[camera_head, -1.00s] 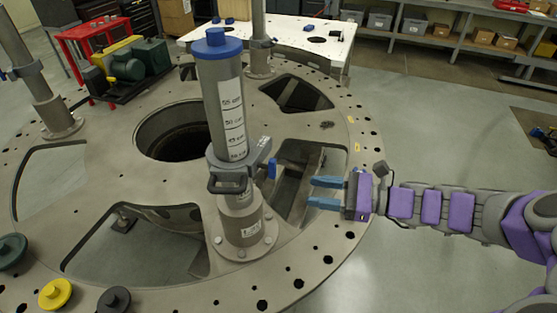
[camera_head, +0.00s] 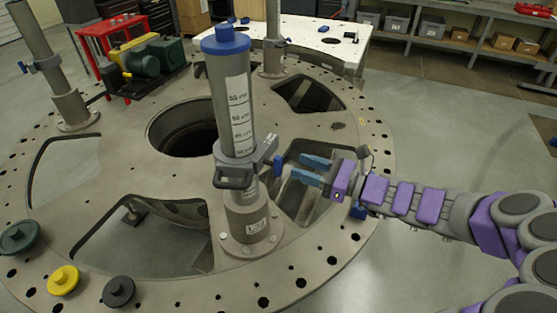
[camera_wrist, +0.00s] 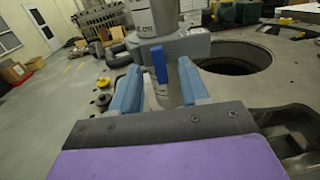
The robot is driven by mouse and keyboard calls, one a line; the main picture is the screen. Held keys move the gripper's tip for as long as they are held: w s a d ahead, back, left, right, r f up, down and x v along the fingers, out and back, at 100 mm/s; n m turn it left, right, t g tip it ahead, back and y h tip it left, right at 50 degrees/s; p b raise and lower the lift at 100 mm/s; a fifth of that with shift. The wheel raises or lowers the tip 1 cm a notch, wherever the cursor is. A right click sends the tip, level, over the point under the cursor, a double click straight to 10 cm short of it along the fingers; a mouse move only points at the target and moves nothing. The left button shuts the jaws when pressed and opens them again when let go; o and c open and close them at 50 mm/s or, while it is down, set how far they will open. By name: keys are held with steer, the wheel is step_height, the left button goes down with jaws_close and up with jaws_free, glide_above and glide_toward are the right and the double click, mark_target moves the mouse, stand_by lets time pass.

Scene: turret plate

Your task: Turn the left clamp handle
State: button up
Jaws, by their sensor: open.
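A grey clamp (camera_head: 240,172) wraps the thick grey column (camera_head: 232,100) with the blue cap, nearest me. Its small blue handle (camera_head: 276,167) hangs down on the column's right side. My gripper (camera_head: 300,168) is open, its two blue fingers pointing left at this handle, a small gap away. In the wrist view the upright blue handle (camera_wrist: 159,64) appears between the open fingers of my gripper (camera_wrist: 160,76), ahead of them, with the clamp (camera_wrist: 180,44) behind it. I see no contact. Another post at far left carries a clamp with a blue handle (camera_head: 23,67).
The round metal plate (camera_head: 330,235) has large cutouts and bolt holes. Green, yellow (camera_head: 63,280) and black knobs sit at its near left edge. A red stand and green motor (camera_head: 150,62) stand behind. Open floor (camera_head: 440,120) lies to the right.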

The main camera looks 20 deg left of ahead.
mark_target(281, 158)
steer(key=a, duration=0.8)
steer(key=shift+w+a+f+b, duration=0.1)
steer(key=shift+w+a+b, duration=0.2)
steer(key=shift+w, duration=0.1)
steer(key=shift+d, duration=0.95)
steer(key=shift+c, duration=0.9)
steer(key=shift+a, duration=0.55)
steer(key=c, duration=0.5)
jaws_close()
